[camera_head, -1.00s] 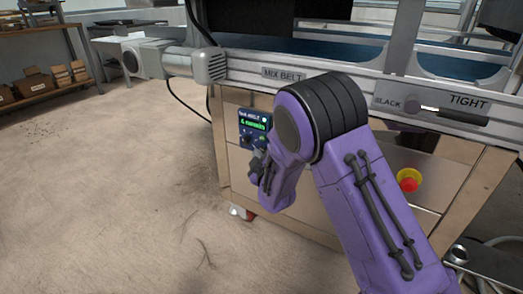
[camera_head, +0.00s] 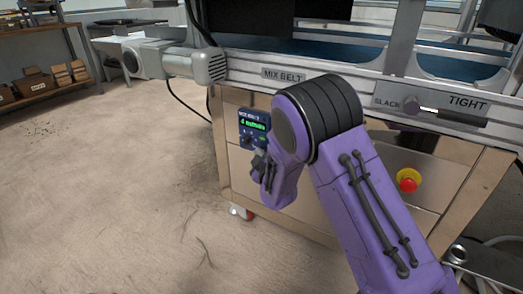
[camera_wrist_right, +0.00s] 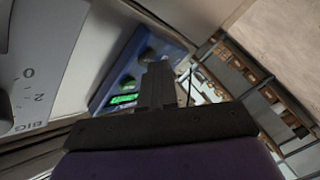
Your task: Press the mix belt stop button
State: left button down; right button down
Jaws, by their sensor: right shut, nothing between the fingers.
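The mix belt control box (camera_head: 254,123) is a small blue panel with a lit green display, on the front of the metal cabinet under the MIX BELT label (camera_head: 283,75). A green control (camera_head: 262,139) and a dark knob show below the display. My right gripper (camera_head: 257,160) is just below the box's lower edge, partly behind my purple wrist. In the right wrist view, my shut, empty fingers (camera_wrist_right: 160,70) overlap the blue box (camera_wrist_right: 112,68), its green display (camera_wrist_right: 123,100) beside them. I cannot tell whether they touch it. No stop button is clearly readable. My left gripper is not in view.
A red mushroom button on a yellow base (camera_head: 408,180) sits on the cabinet (camera_head: 440,150), right of my arm. A SLACK/TIGHT lever (camera_head: 450,115) is above it. A grey motor (camera_head: 205,65) juts out at upper left. The floor (camera_head: 110,200) at left is clear.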

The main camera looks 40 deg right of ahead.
jog(key=shift+s+a+p, duration=0.2)
jog(key=shift+a+p, duration=0.1)
jog(key=shift+a, duration=0.2)
jog(key=a, duration=0.1)
jog(key=s+a+p, duration=0.1)
jog(key=a, duration=0.1)
jog(key=s+a, duration=0.1)
jog(key=a, duration=0.1)
jog(key=shift+s+a+p, duration=0.15)
jog(key=shift+a+p, duration=0.1)
jog(key=shift+p, duration=0.1)
dwell(0.6)
